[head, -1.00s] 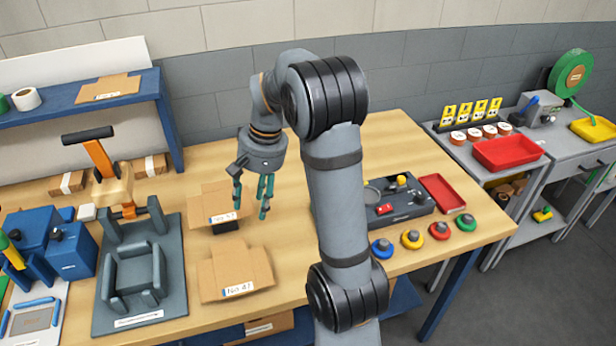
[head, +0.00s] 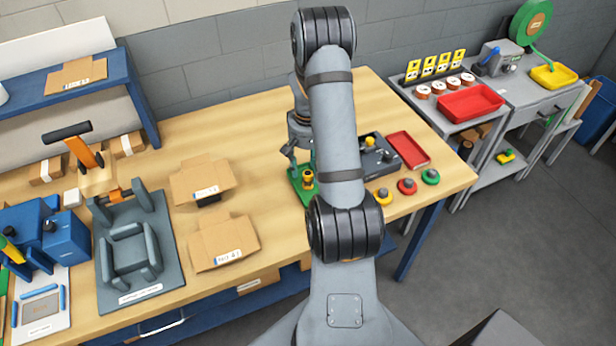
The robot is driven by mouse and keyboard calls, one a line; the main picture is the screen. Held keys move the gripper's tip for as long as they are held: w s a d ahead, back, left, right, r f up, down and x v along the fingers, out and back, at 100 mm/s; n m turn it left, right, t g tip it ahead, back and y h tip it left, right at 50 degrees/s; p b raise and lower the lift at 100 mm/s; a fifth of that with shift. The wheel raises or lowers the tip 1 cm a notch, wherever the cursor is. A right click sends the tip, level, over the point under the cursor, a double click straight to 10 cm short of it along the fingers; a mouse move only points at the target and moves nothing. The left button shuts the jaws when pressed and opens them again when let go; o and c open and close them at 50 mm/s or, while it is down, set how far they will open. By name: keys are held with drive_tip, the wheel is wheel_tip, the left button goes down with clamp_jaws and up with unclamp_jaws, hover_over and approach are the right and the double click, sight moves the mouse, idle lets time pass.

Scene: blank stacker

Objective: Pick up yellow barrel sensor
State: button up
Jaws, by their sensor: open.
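A small yellow barrel-shaped part with a dark top (head: 308,179) stands upright on a green stand (head: 298,189) on the wooden bench, just left of my arm. It looks like the yellow barrel sensor, though it is small in view. My gripper (head: 303,160) points down close above the stand, open. My arm link hides its right side, so I cannot tell whether a finger touches the yellow part. Nothing shows held in it.
A dark control box (head: 376,160), a red tray (head: 408,150) and yellow (head: 383,196), red (head: 407,186) and green (head: 431,177) round pieces sit right of my arm. Open cardboard boxes (head: 222,245) and a grey fixture (head: 130,240) are left. The bench behind is clear.

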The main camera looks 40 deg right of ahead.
drive_tip(key=shift+f, duration=1.2)
drive_tip(key=shift+w, duration=0.1)
drive_tip(key=c, duration=0.3)
drive_tip(key=c, duration=0.8)
clamp_jaws()
